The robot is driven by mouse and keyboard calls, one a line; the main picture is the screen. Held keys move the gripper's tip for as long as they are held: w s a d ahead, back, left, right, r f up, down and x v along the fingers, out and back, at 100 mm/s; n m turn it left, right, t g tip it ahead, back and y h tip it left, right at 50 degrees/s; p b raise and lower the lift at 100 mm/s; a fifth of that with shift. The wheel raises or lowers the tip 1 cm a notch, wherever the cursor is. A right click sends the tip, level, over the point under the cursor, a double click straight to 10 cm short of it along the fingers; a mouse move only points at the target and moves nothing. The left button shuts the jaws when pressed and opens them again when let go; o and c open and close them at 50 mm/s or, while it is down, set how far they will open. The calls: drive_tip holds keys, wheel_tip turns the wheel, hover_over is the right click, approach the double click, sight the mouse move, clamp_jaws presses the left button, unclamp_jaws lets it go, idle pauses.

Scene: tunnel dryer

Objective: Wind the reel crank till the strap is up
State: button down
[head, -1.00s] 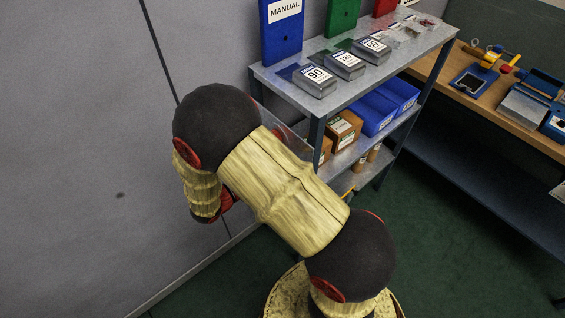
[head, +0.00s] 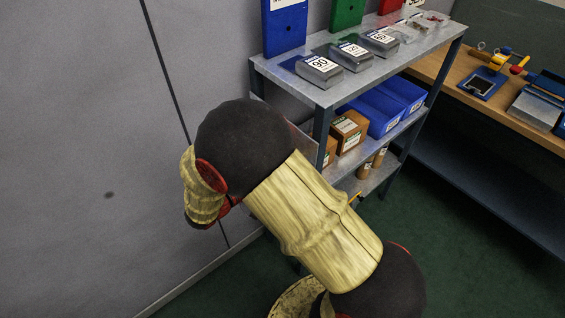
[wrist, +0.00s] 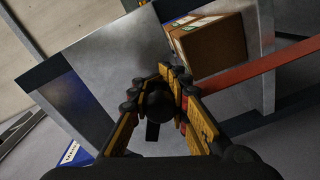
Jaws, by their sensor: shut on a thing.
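In the wrist view my gripper (wrist: 160,80) is shut on a dark round knob (wrist: 155,102), which I take to be the crank's handle. A short dark piece shows below the knob, between the fingers. A flat red-orange band (wrist: 270,67), perhaps the strap, runs in from the right edge and passes behind my fingers. The reel itself cannot be made out. In the head view my gripper, the crank and the strap are not visible; my arm blocks part of the view by the wall.
A grey metal panel (wrist: 95,65) and a cardboard box (wrist: 210,45) are close to my gripper in the wrist view. In the head view a metal shelf (head: 345,85) with blue bins (head: 375,112) stands beside my arm. A workbench (head: 500,100) is at right.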

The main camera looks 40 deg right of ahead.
drive_tip(key=c, duration=1.6)
unclamp_jaws()
drive_tip(key=shift+c, duration=0.2)
drive_tip(key=shift+a, duration=0.15)
drive_tip(key=a, duration=1.1)
drive_tip(key=shift+s+a+r, duration=0.3)
drive_tip(key=shift+s+a, duration=0.1)
